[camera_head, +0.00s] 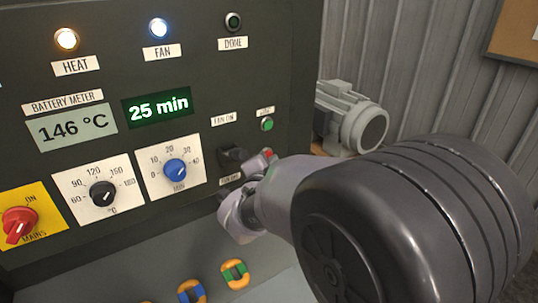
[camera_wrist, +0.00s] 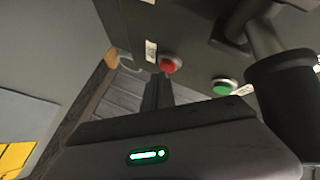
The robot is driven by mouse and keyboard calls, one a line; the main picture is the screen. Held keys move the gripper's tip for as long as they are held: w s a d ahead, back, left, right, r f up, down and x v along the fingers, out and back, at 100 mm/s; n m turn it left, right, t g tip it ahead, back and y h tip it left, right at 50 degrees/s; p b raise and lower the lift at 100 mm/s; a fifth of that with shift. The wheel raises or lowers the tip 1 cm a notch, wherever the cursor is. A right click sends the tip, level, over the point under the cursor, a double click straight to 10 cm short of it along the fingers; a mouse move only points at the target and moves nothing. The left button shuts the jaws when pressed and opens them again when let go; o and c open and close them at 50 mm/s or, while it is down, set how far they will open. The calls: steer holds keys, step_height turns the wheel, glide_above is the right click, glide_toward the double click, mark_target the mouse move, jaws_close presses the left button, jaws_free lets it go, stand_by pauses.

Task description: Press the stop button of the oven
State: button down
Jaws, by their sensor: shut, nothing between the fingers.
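The oven's dark control panel (camera_head: 230,75) fills the left of the head view. The red stop button (camera_head: 268,152) is at its right, below the green button (camera_head: 267,124). The wrist view also shows the red button (camera_wrist: 171,65) and the green button (camera_wrist: 224,86). My gripper (camera_head: 258,162) is shut and empty, just beside the red button. In the wrist view its dark fingers (camera_wrist: 158,88) point up at the red button and overlap its lower left edge. I cannot tell whether they touch. The button's label is partly hidden in the head view.
A black fan switch (camera_head: 232,157) juts out left of my gripper. The heat lamp (camera_head: 66,39) and fan lamp (camera_head: 158,28) are lit; the done lamp (camera_head: 233,21) looks dark. The display (camera_head: 157,106) reads 25 min. Coloured rings (camera_head: 235,273) lie below; a grey motor (camera_head: 352,120) stands behind.

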steer(key=shift+w+a, duration=0.1)
steer(key=shift+w, duration=0.05)
stand_by(0.5)
steer(key=shift+w+a+r, duration=0.1)
steer(key=shift+r, duration=0.4)
stand_by(0.6)
steer(key=shift+f, duration=0.1)
steer(key=shift+f+b, duration=0.25)
steer(key=shift+b, duration=0.2)
steer(key=shift+s+d, duration=0.25)
steer(key=shift+s, duration=0.1)
steer(key=s+d, duration=0.1)
steer(key=s+d+b, duration=0.1)
steer(key=s+b, duration=0.1)
steer(key=s, duration=0.1)
steer(key=shift+d+f, duration=0.15)
steer(key=shift+d, duration=0.25)
steer(key=shift+s, duration=0.1)
